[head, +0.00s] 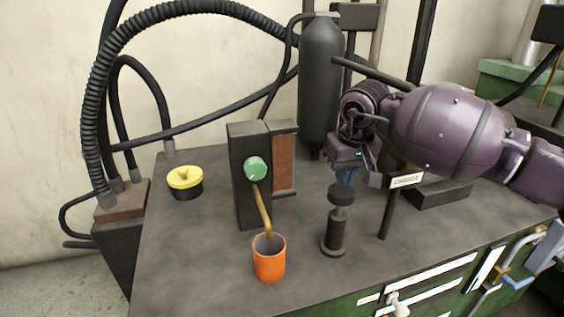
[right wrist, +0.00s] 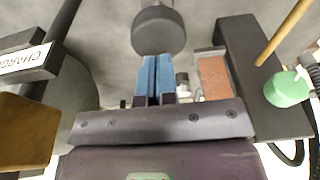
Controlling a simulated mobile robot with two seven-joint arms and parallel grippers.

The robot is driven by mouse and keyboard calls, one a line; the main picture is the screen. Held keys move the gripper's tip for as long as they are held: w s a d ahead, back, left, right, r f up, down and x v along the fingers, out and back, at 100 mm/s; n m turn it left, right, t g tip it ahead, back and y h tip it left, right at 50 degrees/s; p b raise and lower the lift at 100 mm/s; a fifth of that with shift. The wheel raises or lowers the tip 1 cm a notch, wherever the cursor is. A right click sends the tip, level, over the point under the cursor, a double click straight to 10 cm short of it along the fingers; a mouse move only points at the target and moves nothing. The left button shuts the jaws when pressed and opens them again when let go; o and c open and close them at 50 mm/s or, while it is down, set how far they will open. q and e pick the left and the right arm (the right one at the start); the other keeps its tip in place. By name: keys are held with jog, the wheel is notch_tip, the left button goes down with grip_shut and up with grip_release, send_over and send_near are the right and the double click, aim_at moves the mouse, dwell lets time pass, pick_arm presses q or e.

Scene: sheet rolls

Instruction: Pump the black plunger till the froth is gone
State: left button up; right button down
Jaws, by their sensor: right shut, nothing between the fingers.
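The black plunger (head: 341,193) has a round knob on top of a dark cylinder (head: 335,232) that stands upright on the bench. My right gripper (head: 346,177) is just above the knob, its blue fingertips shut and empty, pointing down. In the right wrist view the shut blue fingers (right wrist: 153,78) reach toward the round knob (right wrist: 158,28); I cannot tell whether they touch it. An orange cup (head: 269,262) stands under the brass spout of a dark box (head: 248,190) with a green knob. I cannot make out froth in the cup. My left gripper is out of view.
A yellow-lidded black pot (head: 185,183) sits at the left of the dark bench (head: 190,250). A black post with a white label (head: 406,180) stands right of the plunger. A tall black cylinder (head: 320,80) and thick hoses stand behind. The bench front left is clear.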

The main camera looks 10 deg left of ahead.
notch_tip(320, 180, up, 6)
jog(key=shift+p, duration=0.4)
dwell(0.6)
